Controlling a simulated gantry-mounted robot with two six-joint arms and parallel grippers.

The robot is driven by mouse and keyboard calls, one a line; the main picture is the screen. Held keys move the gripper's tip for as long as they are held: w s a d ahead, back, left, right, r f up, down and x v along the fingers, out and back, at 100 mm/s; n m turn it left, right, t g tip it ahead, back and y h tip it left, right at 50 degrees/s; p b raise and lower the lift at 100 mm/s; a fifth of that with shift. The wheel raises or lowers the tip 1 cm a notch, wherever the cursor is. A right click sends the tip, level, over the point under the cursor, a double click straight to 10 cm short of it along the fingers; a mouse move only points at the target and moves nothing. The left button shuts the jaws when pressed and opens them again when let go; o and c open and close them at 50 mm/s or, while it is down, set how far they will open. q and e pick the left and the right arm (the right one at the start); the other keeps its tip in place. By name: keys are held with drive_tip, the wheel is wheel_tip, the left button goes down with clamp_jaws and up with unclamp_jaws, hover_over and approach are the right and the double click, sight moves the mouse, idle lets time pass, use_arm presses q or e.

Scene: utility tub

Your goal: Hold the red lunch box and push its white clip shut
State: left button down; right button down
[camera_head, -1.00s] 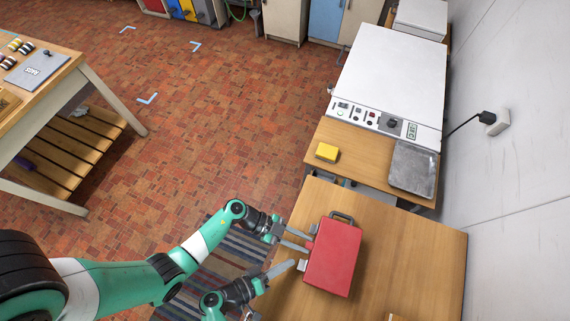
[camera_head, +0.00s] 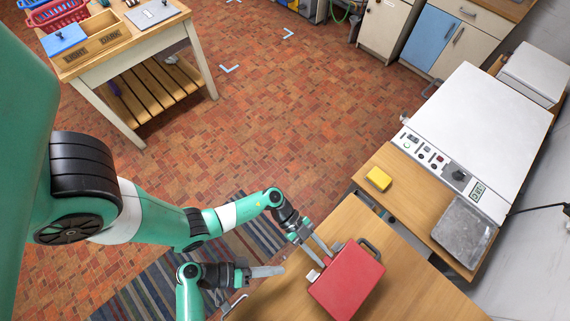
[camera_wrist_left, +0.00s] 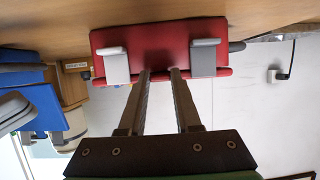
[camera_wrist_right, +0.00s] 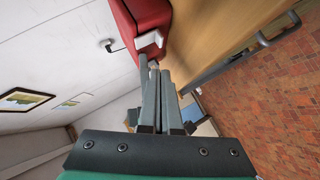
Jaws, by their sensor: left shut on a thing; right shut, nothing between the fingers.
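The red lunch box (camera_head: 347,281) lies on the wooden table, its dark handle on the far side. My left gripper (camera_head: 325,253) is shut on the box's clip-side edge, with its fingers between the two clips in the left wrist view (camera_wrist_left: 159,74). One white clip (camera_head: 313,275) juts from the near part of that side; it also shows in the right wrist view (camera_wrist_right: 149,41). The left wrist view shows both clips, one left (camera_wrist_left: 116,68) and one right (camera_wrist_left: 203,60). My right gripper (camera_head: 282,270) is shut and empty, pointing toward the near clip, apart from it.
The wooden table (camera_head: 420,290) is clear right of the box. Behind it are a yellow block (camera_head: 378,179), a metal tray (camera_head: 464,229) and a white appliance (camera_head: 490,120). A striped rug (camera_head: 170,280) lies on the floor under my arms.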

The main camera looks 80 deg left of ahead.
drive_tip(key=v, duration=0.5)
drive_tip(key=shift+f, duration=0.1)
use_arm(q)
drive_tip(key=c, duration=0.5)
unclamp_jaws()
